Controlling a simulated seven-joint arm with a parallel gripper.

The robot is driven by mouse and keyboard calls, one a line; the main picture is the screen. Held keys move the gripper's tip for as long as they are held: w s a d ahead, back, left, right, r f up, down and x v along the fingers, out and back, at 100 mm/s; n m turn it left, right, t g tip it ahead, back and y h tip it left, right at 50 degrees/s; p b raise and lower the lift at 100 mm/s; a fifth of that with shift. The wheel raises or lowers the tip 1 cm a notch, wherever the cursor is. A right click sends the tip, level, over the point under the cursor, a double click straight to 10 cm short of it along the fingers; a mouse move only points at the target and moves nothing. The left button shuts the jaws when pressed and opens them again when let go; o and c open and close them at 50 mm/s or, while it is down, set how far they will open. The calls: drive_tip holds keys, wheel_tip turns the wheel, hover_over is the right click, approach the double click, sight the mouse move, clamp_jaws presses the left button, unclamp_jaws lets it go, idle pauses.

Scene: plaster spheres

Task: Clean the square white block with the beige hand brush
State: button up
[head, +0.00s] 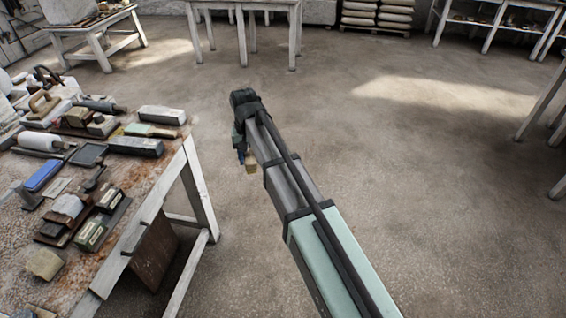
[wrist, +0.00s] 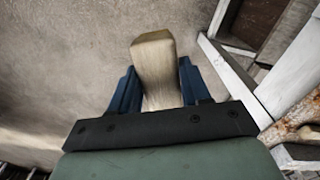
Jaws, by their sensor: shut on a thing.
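My gripper (head: 245,160) hangs over open floor, to the right of the cluttered table. In the wrist view its blue fingers (wrist: 158,84) are shut on a beige wooden piece (wrist: 153,52), which looks like part of the beige hand brush. Its small beige end also shows in the head view (head: 251,169). No bristles can be made out. A pale squarish block (head: 45,263) lies near the table's front left. A longer white block (head: 162,115) lies at the table's far right corner. I cannot tell which is the square white block. The gripper touches neither.
The white-legged table (head: 150,205) holds many tools, including a blue block (head: 42,175), a white roller (head: 40,141) and a grey block (head: 135,147). Its right edge is between gripper and tools. Open floor (head: 430,200) lies to the right.

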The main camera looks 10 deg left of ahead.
drive_tip(key=s+a+r+n, duration=0.15)
drive_tip(key=s+a, duration=0.25)
drive_tip(key=a, duration=0.5)
drive_tip(key=s+a+r, duration=0.3)
drive_tip(key=s+a, duration=0.1)
drive_tip(key=a, duration=0.5)
drive_tip(key=s+a+r+n, duration=0.1)
drive_tip(key=s+a+r, duration=0.25)
drive_tip(key=a, duration=0.55)
drive_tip(key=s+a+r+n, duration=0.1)
drive_tip(key=s+a+r, duration=0.2)
drive_tip(key=s+a, duration=0.7)
drive_tip(key=s+a+r+n, duration=0.1)
drive_tip(key=s+a+r, duration=0.2)
drive_tip(key=s+a, duration=0.75)
drive_tip(key=shift+s+d+f, duration=0.1)
drive_tip(key=shift+d+f, duration=0.1)
drive_tip(key=shift+f, duration=0.95)
drive_tip(key=shift+w+d+f, duration=0.1)
drive_tip(key=shift+d+f, duration=0.05)
drive_tip(key=shift+f, duration=1.05)
drive_tip(key=shift+s+d+f, duration=0.1)
drive_tip(key=shift+d+f, duration=0.1)
drive_tip(key=shift+f, duration=0.95)
drive_tip(key=shift+f, duration=0.25)
drive_tip(key=shift+w+a, duration=0.8)
